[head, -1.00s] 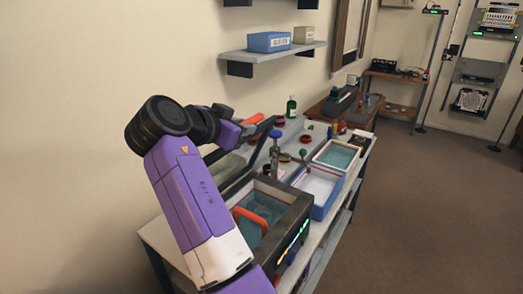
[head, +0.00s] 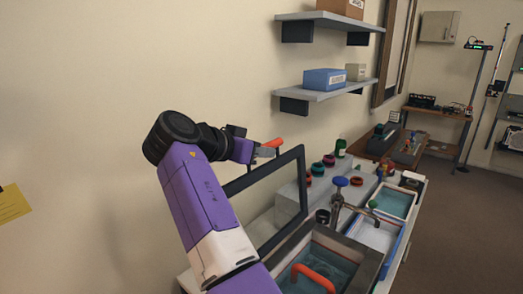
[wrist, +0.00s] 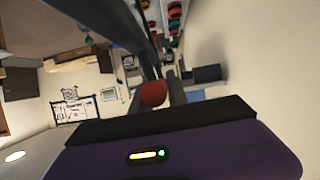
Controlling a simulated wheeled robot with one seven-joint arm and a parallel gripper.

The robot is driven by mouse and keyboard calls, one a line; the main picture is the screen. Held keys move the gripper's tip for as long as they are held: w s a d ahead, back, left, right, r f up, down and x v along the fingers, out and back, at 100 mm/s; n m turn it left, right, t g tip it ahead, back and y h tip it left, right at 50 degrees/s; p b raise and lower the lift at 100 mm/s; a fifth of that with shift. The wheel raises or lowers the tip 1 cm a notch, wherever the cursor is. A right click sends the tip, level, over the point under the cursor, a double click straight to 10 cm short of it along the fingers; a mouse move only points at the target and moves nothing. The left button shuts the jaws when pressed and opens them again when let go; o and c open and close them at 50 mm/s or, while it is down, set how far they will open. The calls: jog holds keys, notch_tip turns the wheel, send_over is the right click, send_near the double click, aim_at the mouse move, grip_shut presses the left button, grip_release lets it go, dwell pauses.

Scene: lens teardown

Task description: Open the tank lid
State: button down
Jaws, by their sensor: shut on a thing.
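The tank (head: 350,243) is a dark-rimmed box at the bottom of the head view, with bluish liquid inside. Its lid (head: 291,163), a dark frame around a pale panel, stands raised and steeply tilted on the wall side. The tank's opening is uncovered. My gripper (head: 262,150) is at the lid's upper edge, shut on the red-orange lid handle (head: 274,142). The handle's rounded red end (wrist: 153,93) shows in the wrist view. The fingertips are partly hidden by my wrist. A red basket handle (head: 314,277) arches inside the tank.
Beyond the tank are a blue-knobbed press (head: 340,183), a white-lined blue tray (head: 374,237) and a teal-filled tray (head: 394,203). A green bottle (head: 341,147) stands behind. A wall shelf (head: 325,94) hangs above, beyond my gripper.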

jog(key=shift+f, duration=0.15)
jog(key=c, duration=1.3)
grip_release()
jog(key=b+v, duration=0.2)
jog(key=v, duration=0.5)
jog(key=shift+s+a+r, duration=0.2)
jog(key=shift+s+r, duration=0.05)
jog(key=s+a+r+p, duration=0.2)
jog(key=s+a, duration=0.3)
jog(key=a, duration=0.2)
jog(key=shift+p, duration=0.3)
jog(key=shift+r, duration=0.15)
